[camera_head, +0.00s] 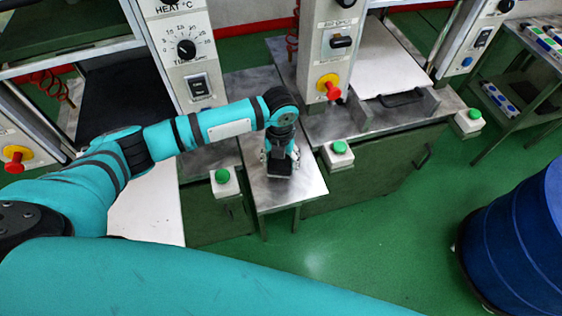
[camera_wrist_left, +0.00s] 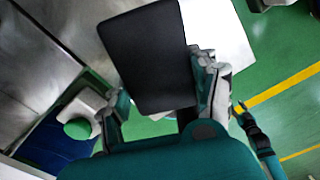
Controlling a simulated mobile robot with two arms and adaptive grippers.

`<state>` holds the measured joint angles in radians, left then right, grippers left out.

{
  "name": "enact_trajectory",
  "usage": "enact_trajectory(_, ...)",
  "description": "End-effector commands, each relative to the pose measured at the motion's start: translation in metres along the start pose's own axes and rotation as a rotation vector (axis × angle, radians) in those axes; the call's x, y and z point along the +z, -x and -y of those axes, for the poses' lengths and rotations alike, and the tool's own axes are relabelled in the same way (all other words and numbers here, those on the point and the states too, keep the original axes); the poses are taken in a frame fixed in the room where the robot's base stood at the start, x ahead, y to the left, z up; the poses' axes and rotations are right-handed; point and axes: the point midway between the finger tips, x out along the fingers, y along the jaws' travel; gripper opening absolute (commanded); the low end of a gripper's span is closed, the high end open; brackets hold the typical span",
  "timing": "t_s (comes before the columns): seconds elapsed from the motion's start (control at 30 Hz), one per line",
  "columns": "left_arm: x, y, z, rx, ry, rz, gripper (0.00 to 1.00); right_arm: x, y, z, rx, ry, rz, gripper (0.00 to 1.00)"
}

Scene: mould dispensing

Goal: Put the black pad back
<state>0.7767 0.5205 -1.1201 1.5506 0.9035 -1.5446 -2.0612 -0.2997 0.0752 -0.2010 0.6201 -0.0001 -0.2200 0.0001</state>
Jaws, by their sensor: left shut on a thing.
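The black pad (camera_wrist_left: 150,55) is a dark flat rectangle between the fingers of my left gripper in the left wrist view. In the head view the left gripper (camera_head: 281,158) points down over a small metal table (camera_head: 304,187), with the dark pad (camera_head: 280,168) at its tips. The gripper is shut on the pad. I cannot tell whether the pad touches the table. In the left wrist view a teal and dark arm part at the right edge appears to be my right arm; its gripper (camera_wrist_left: 243,110) is too small to read.
Boxes with green buttons stand left (camera_head: 224,182) and right (camera_head: 338,155) of the small table. Machine columns with a heat dial (camera_head: 187,49) and a red knob (camera_head: 332,90) rise behind. A blue drum (camera_head: 520,235) stands at the right. The green floor in front is clear.

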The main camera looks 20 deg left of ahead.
Motion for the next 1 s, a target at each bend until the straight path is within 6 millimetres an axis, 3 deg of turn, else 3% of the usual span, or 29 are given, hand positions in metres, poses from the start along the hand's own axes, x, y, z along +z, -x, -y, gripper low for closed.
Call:
enact_trajectory(0.17, 0.011, -0.004, 0.002, 0.0, 0.001, -0.001, 0.35, -0.001, 0.004, 0.001, -0.002, 0.001, -0.001, 0.4)
enact_trajectory(0.43, 0.01, -0.035, 0.001, 0.0, 0.001, -0.002, 0.35, -0.001, 0.013, -0.001, 0.0, 0.001, 0.0, 0.4)
enact_trajectory(0.8, 0.01, -0.04, 0.001, 0.0, 0.0, 0.0, 0.35, 0.0, 0.01, -0.006, 0.007, 0.002, 0.001, 0.4)
enact_trajectory(0.83, 0.01, -0.041, 0.001, 0.0, 0.0, 0.0, 0.62, 0.0, 0.01, -0.006, 0.007, 0.001, 0.001, 0.4)
enact_trajectory(1.0, 0.01, -0.04, 0.001, 0.001, 0.0, 0.0, 0.84, 0.0, 0.011, -0.006, 0.007, 0.001, 0.002, 0.4)
